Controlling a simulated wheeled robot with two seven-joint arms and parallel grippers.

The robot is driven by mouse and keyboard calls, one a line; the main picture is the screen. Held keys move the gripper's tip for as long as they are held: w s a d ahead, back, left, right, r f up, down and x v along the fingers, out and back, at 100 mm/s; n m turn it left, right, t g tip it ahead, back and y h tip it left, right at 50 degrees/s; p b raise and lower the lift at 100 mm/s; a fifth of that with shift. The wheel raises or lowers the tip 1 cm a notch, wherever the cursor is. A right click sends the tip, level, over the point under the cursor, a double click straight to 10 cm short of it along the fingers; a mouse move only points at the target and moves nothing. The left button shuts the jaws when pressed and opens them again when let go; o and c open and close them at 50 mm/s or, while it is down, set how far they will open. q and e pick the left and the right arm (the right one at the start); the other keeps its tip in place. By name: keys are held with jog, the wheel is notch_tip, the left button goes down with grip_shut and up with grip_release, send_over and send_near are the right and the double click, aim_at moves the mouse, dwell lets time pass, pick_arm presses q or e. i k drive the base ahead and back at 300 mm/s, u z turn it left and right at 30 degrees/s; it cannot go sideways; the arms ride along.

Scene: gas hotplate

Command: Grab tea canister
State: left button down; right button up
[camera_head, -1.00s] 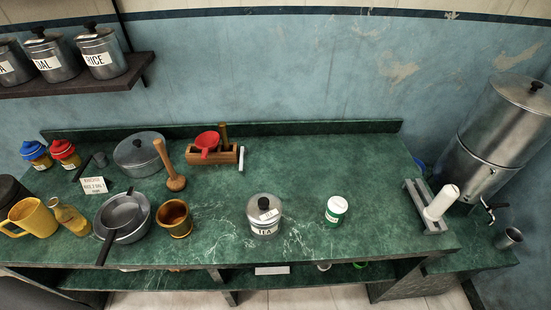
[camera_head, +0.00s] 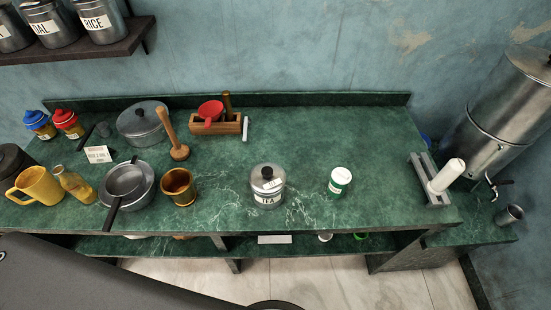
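The tea canister (camera_head: 268,187) is a silver metal tin with a black-knobbed lid and a white TEA label. It stands upright on the green marble counter (camera_head: 230,160), near its front edge and right of the brass mortar. A dark grey arm link of mine crosses the lower left of the view, below the counter front. Neither of my grippers is in view. Nothing touches the canister.
A brass mortar (camera_head: 180,187) stands left of the canister, and a green-and-white tin (camera_head: 339,182) stands to its right. A pan (camera_head: 127,184) and yellow mug (camera_head: 38,186) are farther left. A large steel urn (camera_head: 503,105) stands at right. The counter behind the canister is clear.

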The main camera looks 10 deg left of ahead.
aim_at(266, 201)
jog(key=u, duration=2)
jog(key=k, duration=1.1)
jog(key=z, duration=2.15)
